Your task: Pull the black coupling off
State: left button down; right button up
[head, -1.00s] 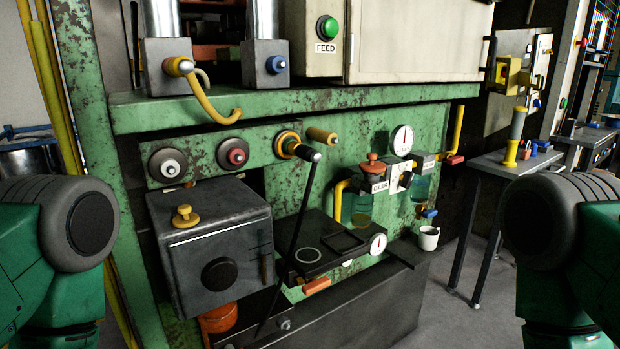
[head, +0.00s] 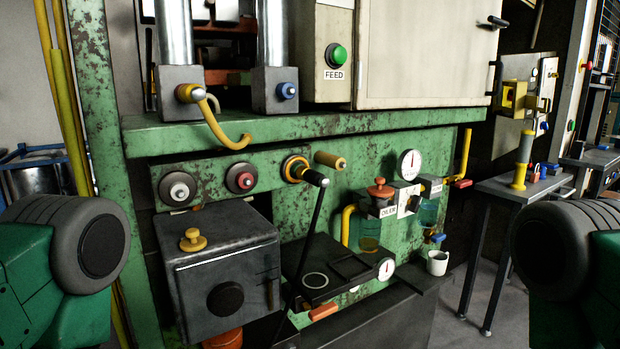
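A round dark coupling (head: 178,189) with a silver centre sits at the left end of the green panel, and it looks like the black one. Beside it is a similar coupling with a red ring (head: 240,178). Further right is a yellow-ringed one (head: 294,167) with a long black lever (head: 311,226) in front of it. All of them appear seated on the panel. My arm links show at the left and right edges, well apart from the couplings. Neither of my grippers is in view.
A dark grey box with a yellow knob (head: 193,240) juts out below the couplings. A yellow hooked hose (head: 216,126) hangs above them over the green ledge (head: 290,130). A white mug (head: 437,262) and oiler jars stand right. A side table (head: 500,187) is beyond.

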aim_at(304, 172)
jog(key=i+l+u, duration=0.15)
jog(key=l+u, duration=0.15)
jog(key=l, duration=0.7)
jog(key=l+u, duration=0.3)
jog(key=l, duration=0.75)
